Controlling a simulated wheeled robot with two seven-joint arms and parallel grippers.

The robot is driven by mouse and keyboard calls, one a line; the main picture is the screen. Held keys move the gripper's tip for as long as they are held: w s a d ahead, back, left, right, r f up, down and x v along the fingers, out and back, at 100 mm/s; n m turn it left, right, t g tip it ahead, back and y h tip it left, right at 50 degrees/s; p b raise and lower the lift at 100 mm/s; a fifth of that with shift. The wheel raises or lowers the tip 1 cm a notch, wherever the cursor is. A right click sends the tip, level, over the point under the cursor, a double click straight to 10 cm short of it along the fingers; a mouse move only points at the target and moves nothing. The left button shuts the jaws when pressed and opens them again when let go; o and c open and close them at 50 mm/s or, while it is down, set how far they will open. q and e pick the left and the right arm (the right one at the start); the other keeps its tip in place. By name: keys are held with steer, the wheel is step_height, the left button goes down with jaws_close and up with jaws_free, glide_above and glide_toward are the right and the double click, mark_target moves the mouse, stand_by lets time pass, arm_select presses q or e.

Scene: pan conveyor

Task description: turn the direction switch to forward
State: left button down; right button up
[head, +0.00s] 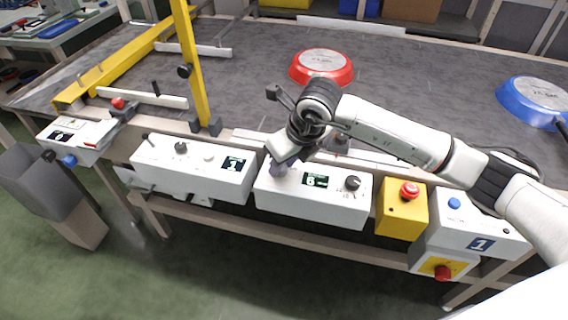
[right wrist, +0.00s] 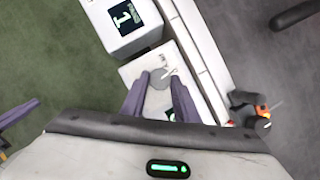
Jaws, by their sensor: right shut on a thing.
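The direction switch shows in the right wrist view as a grey round plate with a small pale lever (right wrist: 162,76) on the white control box (head: 310,205). My right gripper (head: 277,170) is over the left end of that box in the head view and hides the switch there. In the right wrist view the purple fingers of my right gripper (right wrist: 159,85) stand on both sides of the switch, shut on it. Which way the lever is turned is hard to tell.
The same box has a lit display (head: 315,180) and a dark knob (head: 352,183). Another white box (head: 192,170) is to its left, and a yellow emergency-stop box (head: 402,210) to its right. A red pan (head: 321,67) and a blue pan (head: 535,100) lie on the belt.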

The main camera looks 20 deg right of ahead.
steer(key=m, duration=0.1)
steer(key=m+h+b, duration=0.1)
steer(key=m, duration=0.1)
steer(key=shift+a+f+m+h+b, duration=0.1)
steer(key=shift+a+m+h+b, duration=0.2)
steer(key=shift+m, duration=0.1)
steer(key=m+h+b, duration=0.1)
steer(key=m, duration=0.1)
steer(key=shift+m, duration=0.3)
steer(key=shift+a+m+h+b, duration=0.1)
steer(key=shift+m+h+b, duration=0.4)
steer(key=shift+m, duration=0.6)
steer(key=shift+m+g+b, duration=0.3)
steer(key=shift+m+b, duration=0.05)
steer(key=shift+m, duration=0.35)
arm_select(q)
steer(key=f, duration=0.1)
steer(key=d+f, duration=0.1)
steer(key=shift+w+d+f, duration=0.1)
steer(key=shift+w+f, duration=0.2)
steer(key=shift+w, duration=0.1)
arm_select(e)
steer(key=shift+m, duration=0.3)
steer(key=o, duration=1.1)
steer(key=shift+c, duration=0.2)
arm_select(q)
steer(key=shift+d+r, duration=0.1)
